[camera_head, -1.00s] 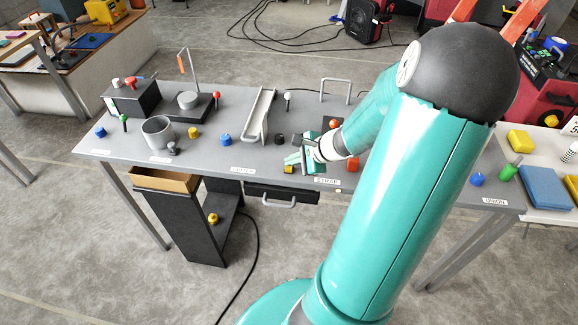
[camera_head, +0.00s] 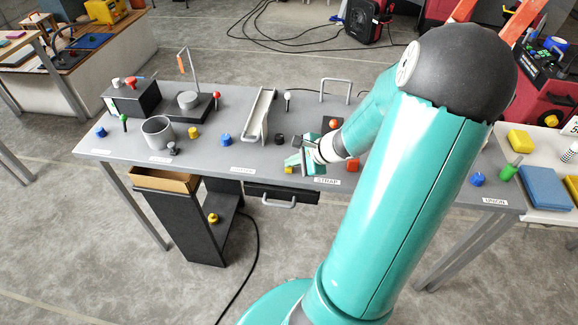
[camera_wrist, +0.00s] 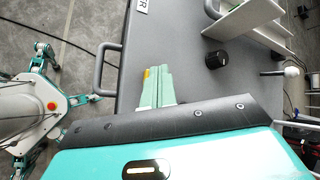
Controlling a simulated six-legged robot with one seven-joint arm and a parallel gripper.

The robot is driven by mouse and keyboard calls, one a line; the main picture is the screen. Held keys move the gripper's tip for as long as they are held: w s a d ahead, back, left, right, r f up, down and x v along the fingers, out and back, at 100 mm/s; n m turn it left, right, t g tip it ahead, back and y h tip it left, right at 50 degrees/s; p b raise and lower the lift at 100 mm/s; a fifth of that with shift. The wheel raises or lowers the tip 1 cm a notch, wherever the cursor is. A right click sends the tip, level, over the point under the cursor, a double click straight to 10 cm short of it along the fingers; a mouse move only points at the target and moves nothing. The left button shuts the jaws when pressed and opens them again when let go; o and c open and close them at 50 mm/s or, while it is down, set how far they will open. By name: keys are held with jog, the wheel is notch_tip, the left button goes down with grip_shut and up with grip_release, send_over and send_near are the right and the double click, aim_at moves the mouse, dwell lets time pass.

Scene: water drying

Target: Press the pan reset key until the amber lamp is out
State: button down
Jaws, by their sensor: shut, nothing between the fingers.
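My gripper (camera_head: 293,161) is over the front edge of the grey bench, just behind the STRAP label (camera_head: 327,182). Its two pale green fingers lie side by side, shut and empty, in the wrist view (camera_wrist: 158,72). A small yellow piece (camera_head: 288,170) is right by the fingertips; it also shows at the left finger's edge in the wrist view (camera_wrist: 147,73). I cannot tell whether the fingers touch it, or whether it is a key or a lamp. No part is clearly marked as the pan reset key, and I cannot make out a lit amber lamp.
A black knob (camera_head: 280,139) and a sloped metal channel (camera_head: 259,115) stand left of my gripper. An orange ball (camera_head: 334,124) is behind it and an orange-red block (camera_head: 353,165) to its right. A drawer handle (camera_head: 293,203) sticks out below the bench's front edge.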

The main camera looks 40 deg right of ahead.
jog(key=shift+r, duration=0.8)
jog(key=shift+r, duration=0.1)
notch_tip(320, 180, up, 5)
jog(key=shift+f, duration=0.1)
dwell(0.8)
jog(key=a+r+n+g, duration=0.25)
jog(key=a+n, duration=0.35)
jog(key=a, duration=0.4)
jog(key=s+a+r+n+h, duration=0.1)
jog(key=s+a+r+n, duration=0.4)
jog(key=a+n, duration=0.3)
jog(key=s+a+r+n+h, duration=0.2)
jog(key=s+a+r+n, duration=0.2)
jog(key=a+r+n, duration=0.3)
jog(key=shift+s+a+r+n, duration=0.2)
jog(key=shift+s+a+n, duration=0.15)
jog(key=shift+a+n, duration=0.85)
